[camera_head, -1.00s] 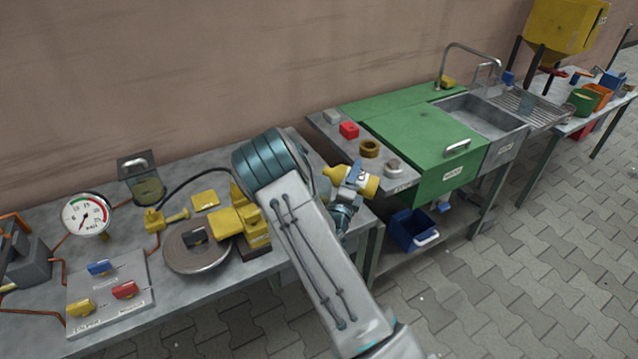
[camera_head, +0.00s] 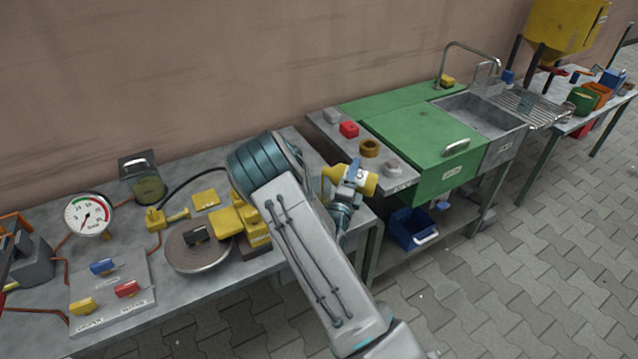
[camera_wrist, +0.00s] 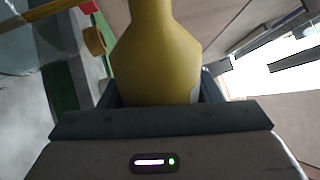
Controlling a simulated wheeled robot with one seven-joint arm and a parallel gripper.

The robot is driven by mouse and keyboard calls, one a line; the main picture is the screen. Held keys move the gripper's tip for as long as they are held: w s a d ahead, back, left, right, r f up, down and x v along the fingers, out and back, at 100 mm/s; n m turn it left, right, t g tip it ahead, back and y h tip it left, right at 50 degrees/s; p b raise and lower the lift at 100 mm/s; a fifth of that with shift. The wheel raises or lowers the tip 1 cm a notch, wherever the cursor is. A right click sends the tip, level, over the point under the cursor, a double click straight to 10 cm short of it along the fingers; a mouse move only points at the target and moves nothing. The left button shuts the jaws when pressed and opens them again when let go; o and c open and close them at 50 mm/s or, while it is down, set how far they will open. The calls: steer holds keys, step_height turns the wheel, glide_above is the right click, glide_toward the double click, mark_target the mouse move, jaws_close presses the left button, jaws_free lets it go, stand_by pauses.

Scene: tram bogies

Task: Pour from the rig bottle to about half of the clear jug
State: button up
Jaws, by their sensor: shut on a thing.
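The yellow rig bottle (camera_head: 367,184) is held well over on its side at the table's right end in the head view, its narrower end to the left. In the wrist view the bottle (camera_wrist: 155,65) fills the middle between the jaws, its neck running out of the top edge. My gripper (camera_head: 353,177) is shut around the bottle's body. A see-through curved surface (camera_wrist: 22,50) at the wrist view's upper left may be the clear jug; its level is not readable. My arm hides the area left of the bottle in the head view, and I cannot see any stream there.
The table holds a grey disc (camera_head: 185,258), yellow fittings (camera_head: 235,222), a dial gauge (camera_head: 88,215) and a valve panel (camera_head: 135,300).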

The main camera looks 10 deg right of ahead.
steer(key=shift+n+y+p, duration=0.4)
steer(key=shift+n, duration=0.1)
stand_by(1.2)
steer(key=shift+f, duration=0.1)
